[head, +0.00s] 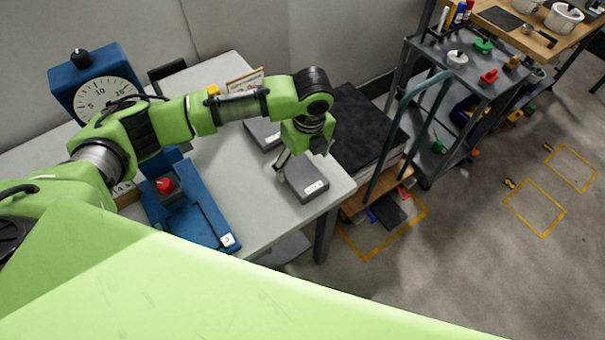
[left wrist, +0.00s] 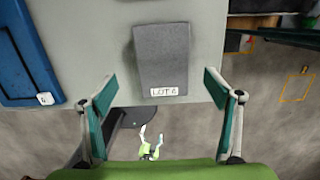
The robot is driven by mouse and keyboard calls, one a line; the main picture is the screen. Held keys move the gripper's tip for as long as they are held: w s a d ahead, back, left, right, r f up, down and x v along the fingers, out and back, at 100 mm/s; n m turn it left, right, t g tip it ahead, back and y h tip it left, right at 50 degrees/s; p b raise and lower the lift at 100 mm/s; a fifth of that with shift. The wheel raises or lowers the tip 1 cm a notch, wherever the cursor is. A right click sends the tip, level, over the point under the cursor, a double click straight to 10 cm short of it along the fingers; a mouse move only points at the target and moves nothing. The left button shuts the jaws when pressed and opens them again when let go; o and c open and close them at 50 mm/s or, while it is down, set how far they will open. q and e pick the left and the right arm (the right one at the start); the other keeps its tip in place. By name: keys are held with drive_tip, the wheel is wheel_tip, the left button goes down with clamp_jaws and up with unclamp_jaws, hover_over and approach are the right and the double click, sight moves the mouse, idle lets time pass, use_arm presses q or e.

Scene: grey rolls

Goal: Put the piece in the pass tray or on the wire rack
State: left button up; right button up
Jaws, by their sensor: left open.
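My left gripper (head: 302,157) is open above the right front corner of the grey table. In the left wrist view its fingers (left wrist: 160,90) stand wide apart with nothing between them. A grey slab (head: 308,183) with a white label lies beneath; in the left wrist view this slab (left wrist: 163,55) lies beyond the fingertips, its label reading "LOT" and an unclear character. A second grey slab (head: 261,134) lies farther back, partly hidden by my arm. I cannot make out which thing is the piece, the pass tray or the wire rack.
A blue fixture (head: 209,207) with a red knob (head: 165,185) and a blue dial gauge (head: 98,88) stand left on the table (head: 240,205). A black-topped stand (head: 352,133) and a grey cart (head: 452,90) with small coloured items stand right.

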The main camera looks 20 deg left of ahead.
sight(303, 174)
use_arm(q)
drive_tip(key=shift+w+f, duration=0.1)
drive_tip(key=shift+f, duration=0.2)
drive_tip(key=shift+f+p, duration=0.3)
drive_tip(key=shift+f, duration=0.05)
wheel_tip(303, 174, down, 3)
drive_tip(key=shift+f+p, duration=0.15)
drive_tip(key=shift+p, duration=0.35)
drive_tip(key=shift+w+f, duration=0.2)
drive_tip(key=shift+f, duration=0.25)
drive_tip(key=shift+r, duration=0.1)
drive_tip(key=c, duration=1.4)
